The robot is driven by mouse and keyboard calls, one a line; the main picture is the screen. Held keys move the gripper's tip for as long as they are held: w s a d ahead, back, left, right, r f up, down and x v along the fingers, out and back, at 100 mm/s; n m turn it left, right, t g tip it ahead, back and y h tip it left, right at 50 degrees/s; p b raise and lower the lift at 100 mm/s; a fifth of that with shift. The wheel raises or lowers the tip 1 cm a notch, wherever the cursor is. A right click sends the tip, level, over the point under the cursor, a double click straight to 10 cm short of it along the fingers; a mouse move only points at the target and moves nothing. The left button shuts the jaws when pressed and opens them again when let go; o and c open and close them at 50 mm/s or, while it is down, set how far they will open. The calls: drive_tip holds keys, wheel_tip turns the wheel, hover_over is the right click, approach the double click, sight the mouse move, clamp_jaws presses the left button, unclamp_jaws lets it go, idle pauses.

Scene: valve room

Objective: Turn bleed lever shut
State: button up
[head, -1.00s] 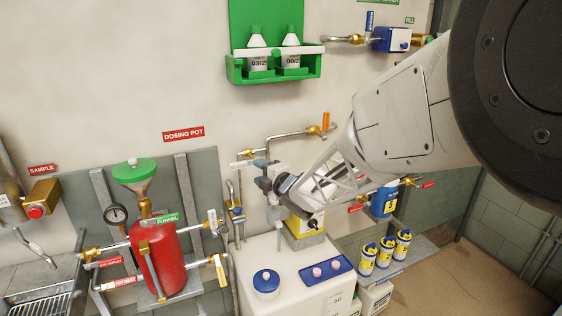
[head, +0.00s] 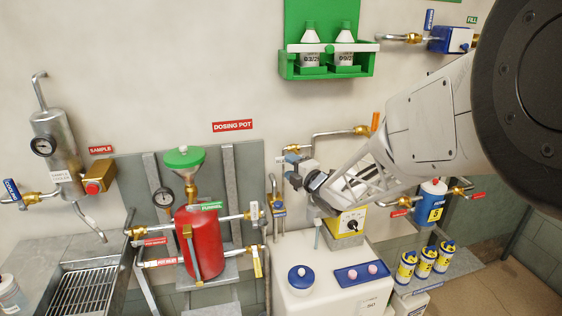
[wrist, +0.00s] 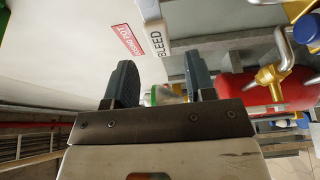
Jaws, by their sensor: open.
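An orange lever (head: 376,121) stands upright on a brass valve (head: 362,131) on the wall pipe. A white BLEED label (head: 282,160) is at the pipe's left end; it also shows in the wrist view (wrist: 157,42), beyond the fingers. My gripper (head: 290,170) is open and empty, close beside the label, below the pipe and left of the orange lever. In the wrist view my gripper (wrist: 160,82) shows both dark fingers apart, with only distant background between them.
The red dosing pot (head: 201,244) with its green funnel (head: 184,157) stands left of my gripper. A blue-handled valve (head: 278,209) is just below left. A white tank (head: 325,298) and a yellow-fronted unit (head: 347,224) are below. A green bottle rack (head: 328,72) hangs above.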

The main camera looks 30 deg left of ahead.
sight(282, 161)
drive_tip(key=shift+x, duration=2.75)
drive_tip(key=shift+c, duration=0.5)
clamp_jaws()
